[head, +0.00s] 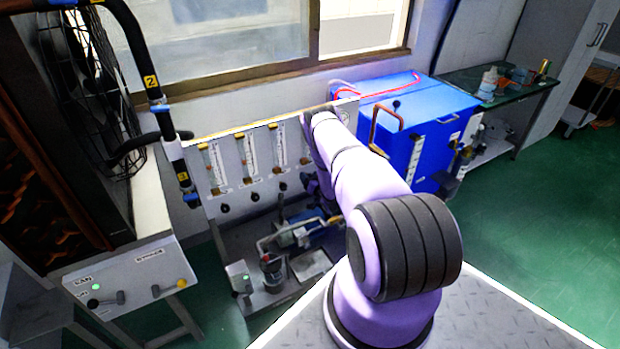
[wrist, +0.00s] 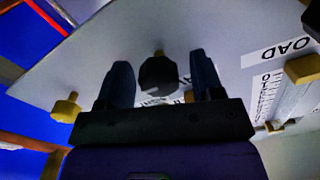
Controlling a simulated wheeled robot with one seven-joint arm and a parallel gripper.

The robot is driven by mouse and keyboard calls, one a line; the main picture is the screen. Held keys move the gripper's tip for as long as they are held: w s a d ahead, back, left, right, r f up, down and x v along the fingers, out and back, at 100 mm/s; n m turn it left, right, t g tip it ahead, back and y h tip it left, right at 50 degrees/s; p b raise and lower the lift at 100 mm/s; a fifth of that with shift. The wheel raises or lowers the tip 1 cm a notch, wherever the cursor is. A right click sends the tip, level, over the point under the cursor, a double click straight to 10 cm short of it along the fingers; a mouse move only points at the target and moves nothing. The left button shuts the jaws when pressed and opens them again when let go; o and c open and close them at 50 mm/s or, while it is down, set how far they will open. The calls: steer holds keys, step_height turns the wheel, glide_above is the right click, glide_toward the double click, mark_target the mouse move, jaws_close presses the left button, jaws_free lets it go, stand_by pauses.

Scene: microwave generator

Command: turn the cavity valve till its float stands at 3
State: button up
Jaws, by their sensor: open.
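In the wrist view my gripper (wrist: 159,62) is open, its two dark fingers on either side of a dark faceted knob (wrist: 158,76). A gap shows between the knob and each finger. The knob stands out from a pale panel; lettering behind it is mostly covered, so I cannot read whether it is the cavity valve. In the head view the panel (head: 232,187) carries several upright float tubes (head: 247,155) with black knobs (head: 225,208) below. My arm hides the panel's right part and my gripper. No float reading is legible.
A tube fitting (wrist: 301,69) and a label ending in "OAD" (wrist: 286,50) are right of the fingers in the wrist view. A blue cabinet (head: 432,130) stands right of the panel. A pump (head: 312,232) sits below it. Green floor (head: 540,225) is clear at right.

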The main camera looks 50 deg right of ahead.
steer(key=c, duration=0.9)
steer(key=shift+c, duration=0.2)
steer(key=n, duration=0.4)
steer(key=shift+a, duration=0.1)
steer(key=shift+f+n, duration=0.1)
steer(key=shift+n, duration=1.9)
steer(key=o, duration=0.9)
